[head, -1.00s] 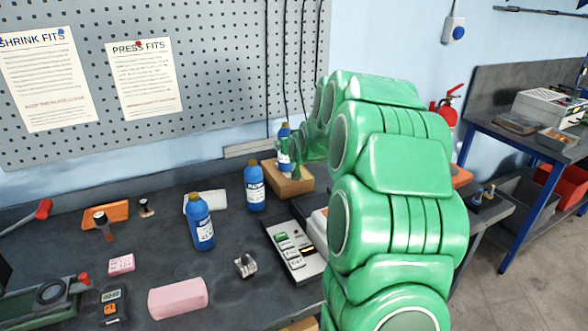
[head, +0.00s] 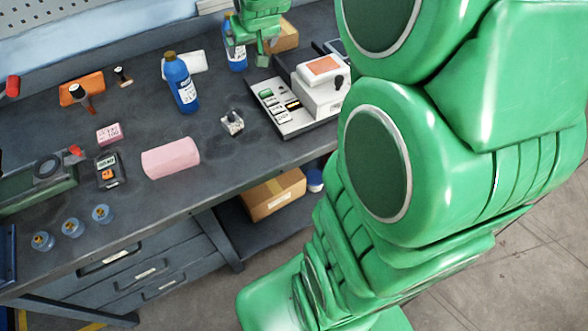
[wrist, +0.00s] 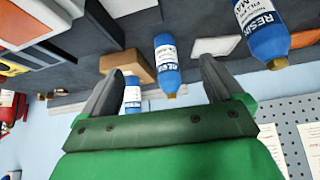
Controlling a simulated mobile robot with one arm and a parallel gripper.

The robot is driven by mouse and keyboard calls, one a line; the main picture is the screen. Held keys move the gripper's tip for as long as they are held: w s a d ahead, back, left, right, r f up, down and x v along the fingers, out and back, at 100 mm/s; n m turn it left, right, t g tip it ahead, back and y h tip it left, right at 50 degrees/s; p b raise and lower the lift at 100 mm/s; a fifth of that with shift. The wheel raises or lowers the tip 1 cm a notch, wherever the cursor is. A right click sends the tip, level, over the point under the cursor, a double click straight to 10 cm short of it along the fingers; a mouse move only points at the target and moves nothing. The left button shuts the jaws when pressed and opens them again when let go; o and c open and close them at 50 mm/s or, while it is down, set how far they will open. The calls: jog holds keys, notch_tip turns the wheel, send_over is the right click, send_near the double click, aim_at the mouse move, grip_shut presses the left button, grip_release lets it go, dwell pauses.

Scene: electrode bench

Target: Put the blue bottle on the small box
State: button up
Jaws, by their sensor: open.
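A blue bottle with a white label stands on the small tan box in the wrist view, where the picture is upside down: the bottle (wrist: 132,96) and the box (wrist: 128,66). In the head view the box (head: 286,38) shows at the bench's back, partly behind my gripper (head: 252,38); the bottle on it is hidden or out of frame there. My gripper is open, and its two dark fingers (wrist: 160,66) show apart with nothing held. A second blue bottle (head: 236,58) stands left of the box, also in the wrist view (wrist: 167,66).
A device with a white block (head: 318,98) is at the right. A pink block (head: 170,158), an orange box (head: 84,88) and small pots (head: 73,227) are on the bench.

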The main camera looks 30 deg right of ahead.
jog(key=s+a+g, duration=0.3)
jog(key=s, duration=0.9)
jog(key=s+a+g, duration=0.2)
jog(key=s+a, duration=0.1)
jog(key=s, duration=0.9)
jog(key=s+a+n+g, duration=0.1)
jog(key=s+a+g, duration=0.2)
jog(key=s, duration=0.9)
jog(key=shift+s+g+y, duration=0.3)
jog(key=shift+s+y, duration=0.1)
